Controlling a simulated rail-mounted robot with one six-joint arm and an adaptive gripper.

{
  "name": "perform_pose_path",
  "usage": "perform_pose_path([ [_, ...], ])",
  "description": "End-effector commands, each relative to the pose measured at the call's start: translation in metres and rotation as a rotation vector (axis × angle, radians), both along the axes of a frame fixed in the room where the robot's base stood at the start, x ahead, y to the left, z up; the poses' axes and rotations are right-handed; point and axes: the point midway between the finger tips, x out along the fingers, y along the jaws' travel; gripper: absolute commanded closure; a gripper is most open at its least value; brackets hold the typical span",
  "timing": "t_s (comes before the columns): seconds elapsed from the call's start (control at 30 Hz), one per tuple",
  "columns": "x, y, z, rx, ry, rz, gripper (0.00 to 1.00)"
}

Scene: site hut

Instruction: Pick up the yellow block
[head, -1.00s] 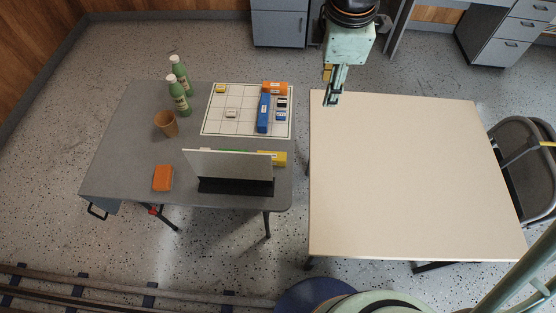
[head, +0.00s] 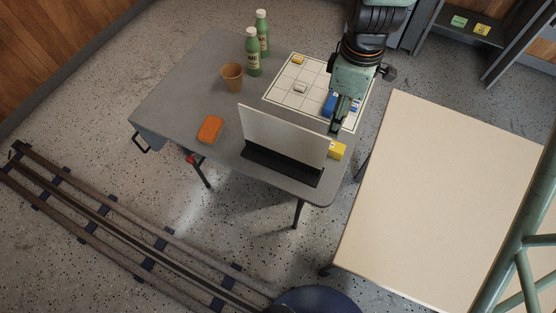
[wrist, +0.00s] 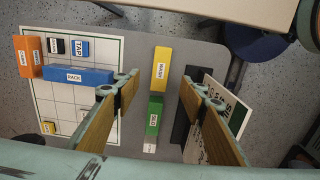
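The yellow block (head: 337,150) lies on the grey table beside the right end of an upright panel, partly hidden by it in the head view. In the wrist view the labelled yellow block (wrist: 161,68) lies end to end with a green block (wrist: 153,117). My gripper (head: 337,129) hangs above the table near the yellow block in the head view. In the wrist view my gripper (wrist: 160,86) is open and empty, its fingers wide apart with the green block and part of the yellow one showing between them from above.
The upright panel (head: 280,135) on a black base stands close to the yellow block. A white grid board (head: 283,89) holds several blocks, including a small yellow one (head: 298,59). A cup (head: 232,78), bottles (head: 253,55) and an orange block (head: 210,129) stand left. A bare beige table (head: 440,180) is right.

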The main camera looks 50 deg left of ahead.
Motion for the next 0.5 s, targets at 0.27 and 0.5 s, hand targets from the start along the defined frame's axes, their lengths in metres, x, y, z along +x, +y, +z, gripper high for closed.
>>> perform_pose_path([
  [0.27,-0.0082,0.0083,-0.0079,-0.003,0.007,0.008,0.61],
  [0.5,-0.0080,0.0080,-0.0079,-0.003,0.006,0.007,0.61],
])
